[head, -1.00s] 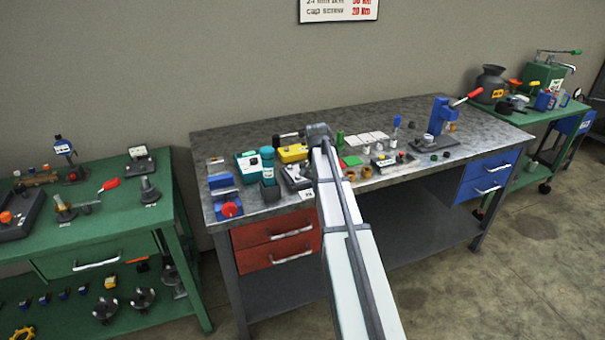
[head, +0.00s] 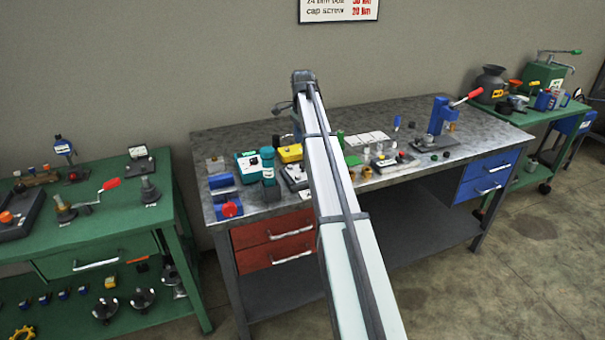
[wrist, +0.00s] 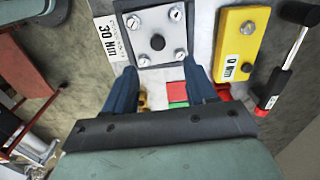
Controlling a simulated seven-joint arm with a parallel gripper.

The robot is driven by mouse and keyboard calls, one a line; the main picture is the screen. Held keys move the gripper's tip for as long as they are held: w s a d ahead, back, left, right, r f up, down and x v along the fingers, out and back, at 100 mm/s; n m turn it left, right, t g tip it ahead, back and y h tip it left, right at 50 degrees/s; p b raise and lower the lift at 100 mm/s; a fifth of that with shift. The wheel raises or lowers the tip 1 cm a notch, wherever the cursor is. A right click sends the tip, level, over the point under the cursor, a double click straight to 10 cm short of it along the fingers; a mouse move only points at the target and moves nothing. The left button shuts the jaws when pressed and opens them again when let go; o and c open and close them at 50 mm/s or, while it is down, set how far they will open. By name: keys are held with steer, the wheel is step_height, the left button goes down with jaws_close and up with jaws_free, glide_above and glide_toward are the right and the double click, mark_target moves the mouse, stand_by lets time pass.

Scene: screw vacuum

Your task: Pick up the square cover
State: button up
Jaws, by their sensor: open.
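A square, light metal cover (wrist: 150,22) with a round screw at each corner and a dark hub in its middle is at the top of the wrist view. My gripper (wrist: 161,76) is open and empty, its two blue fingers apart. In the picture the fingertips reach the cover's lower edge; whether they touch it I cannot tell. In the head view, a flat grey device (head: 294,177) on the metal bench is partly hidden by my arm. My fingers are mostly hidden there behind the wrist.
A yellow box (wrist: 241,45) and a black-handled tool (wrist: 284,62) lie to the right of the cover in the wrist view. A teal box (head: 248,163), a blue vise (head: 224,192) and a blue press (head: 438,120) stand on the bench (head: 390,112).

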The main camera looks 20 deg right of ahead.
mark_target(303, 165)
step_height(303, 165, down, 10)
steer(key=shift+s+r, duration=0.1)
steer(key=shift+s, duration=0.05)
stand_by(0.5)
steer(key=shift+c, duration=0.5)
jaws_close()
